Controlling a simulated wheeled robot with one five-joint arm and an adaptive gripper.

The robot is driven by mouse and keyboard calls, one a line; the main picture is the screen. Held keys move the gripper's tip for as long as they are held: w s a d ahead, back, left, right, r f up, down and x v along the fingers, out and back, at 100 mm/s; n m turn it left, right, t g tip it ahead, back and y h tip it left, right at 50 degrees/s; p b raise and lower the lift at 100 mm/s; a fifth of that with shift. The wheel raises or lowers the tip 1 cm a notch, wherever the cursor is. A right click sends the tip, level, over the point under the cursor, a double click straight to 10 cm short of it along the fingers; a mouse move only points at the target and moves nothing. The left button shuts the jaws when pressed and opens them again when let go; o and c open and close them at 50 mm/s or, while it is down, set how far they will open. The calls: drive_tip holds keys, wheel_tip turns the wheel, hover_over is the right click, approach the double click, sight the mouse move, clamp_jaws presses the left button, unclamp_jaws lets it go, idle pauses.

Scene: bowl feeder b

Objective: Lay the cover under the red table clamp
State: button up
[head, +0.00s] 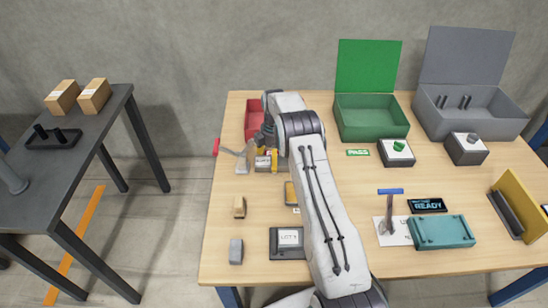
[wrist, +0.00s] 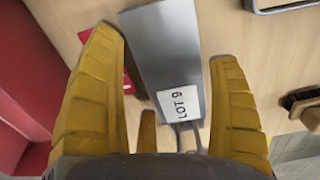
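The red table clamp, with its red handle (head: 216,147), is at the left edge of the table in the head view. A grey metal part (head: 243,160) lies just right of the handle. My gripper (head: 265,160) is low over the table, beside the red bin; in the wrist view its yellow fingers (wrist: 168,50) are spread. A grey piece labelled LOT 9 (wrist: 160,55) lies between them, with a gap at the right finger. A teal flat piece (head: 442,232), possibly the cover, lies at the front right. My arm hides part of the table.
The red bin (head: 252,122) stands close to the gripper. Green (head: 372,128) and grey (head: 470,125) open boxes stand at the back. A blue-topped clamp (head: 390,192) stands beside the teal piece.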

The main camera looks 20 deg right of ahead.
drive_tip(key=shift+o, duration=1.4)
drive_tip(key=shift+r+p, duration=0.45)
drive_tip(key=s+a+r+m+p, duration=0.1)
drive_tip(key=s+a+r+m, duration=0.15)
drive_tip(key=r, duration=0.95)
drive_tip(key=s+a+r+m+p, duration=0.15)
drive_tip(key=s+r, duration=0.25)
drive_tip(key=r, duration=0.7)
drive_tip(key=s+a+r+m+t, duration=0.1)
drive_tip(key=s+a+r+m, duration=0.25)
drive_tip(key=s, duration=0.55)
drive_tip(key=s+a+r+m+t, duration=0.1)
drive_tip(key=s+a+r+m, duration=0.2)
drive_tip(key=s, duration=0.7)
drive_tip(key=s+a+f+m, duration=0.2)
drive_tip(key=s+f+m, duration=0.1)
drive_tip(key=s, duration=1)
drive_tip(key=shift+s+b, duration=0.15)
drive_tip(key=shift+b, duration=0.3)
